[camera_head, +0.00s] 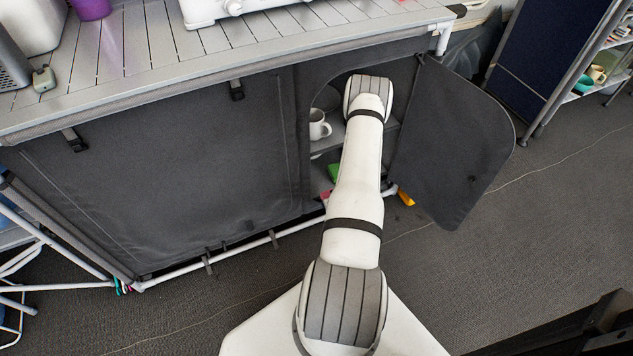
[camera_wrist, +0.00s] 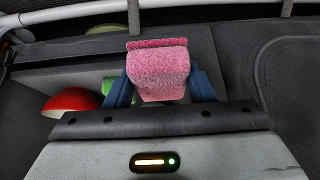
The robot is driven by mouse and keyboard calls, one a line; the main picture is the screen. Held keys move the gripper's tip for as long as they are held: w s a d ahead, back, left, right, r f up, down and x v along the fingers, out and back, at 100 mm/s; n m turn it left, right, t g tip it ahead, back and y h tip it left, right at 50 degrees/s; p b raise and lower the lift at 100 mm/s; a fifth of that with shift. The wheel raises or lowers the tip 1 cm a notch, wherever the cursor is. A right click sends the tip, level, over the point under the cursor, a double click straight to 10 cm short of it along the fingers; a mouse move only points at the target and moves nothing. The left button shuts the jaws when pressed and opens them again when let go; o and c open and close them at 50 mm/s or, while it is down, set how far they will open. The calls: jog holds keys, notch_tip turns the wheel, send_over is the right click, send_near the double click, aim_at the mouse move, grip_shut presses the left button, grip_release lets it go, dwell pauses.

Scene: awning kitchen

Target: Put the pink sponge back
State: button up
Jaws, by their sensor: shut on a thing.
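The pink sponge (camera_wrist: 158,72) is held between the two blue fingers of my gripper (camera_wrist: 160,84) in the wrist view. A darker pink strip runs along its far edge; I cannot tell if it is part of the same sponge. In the head view my arm reaches into the open cabinet (camera_head: 312,92) and hides the gripper. A small pink patch (camera_head: 326,195) shows beside my arm, low in the cabinet opening.
A white mug (camera_head: 319,125) stands on the cabinet shelf. A green item (camera_head: 334,172) is lower down, and a red bowl (camera_wrist: 72,102) shows in the wrist view. The fabric door (camera_head: 455,140) hangs open to the right. An orange item (camera_head: 405,197) is near the cabinet's bottom bar.

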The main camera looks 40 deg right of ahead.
jog(key=b, duration=0.4)
send_over(314, 180)
jog(key=s, duration=0.2)
jog(key=shift+a, duration=0.1)
jog(key=shift+f+b, duration=0.65)
jog(key=shift+f, duration=1.1)
jog(key=shift+f, duration=0.2)
jog(key=o, duration=0.9)
jog(key=shift+o, duration=0.2)
jog(key=shift+r, duration=0.15)
jog(key=shift+s+r, duration=0.15)
jog(key=shift+r, duration=0.2)
jog(key=p+v, duration=0.4)
jog(key=v, duration=0.7)
jog(key=shift+s, duration=0.2)
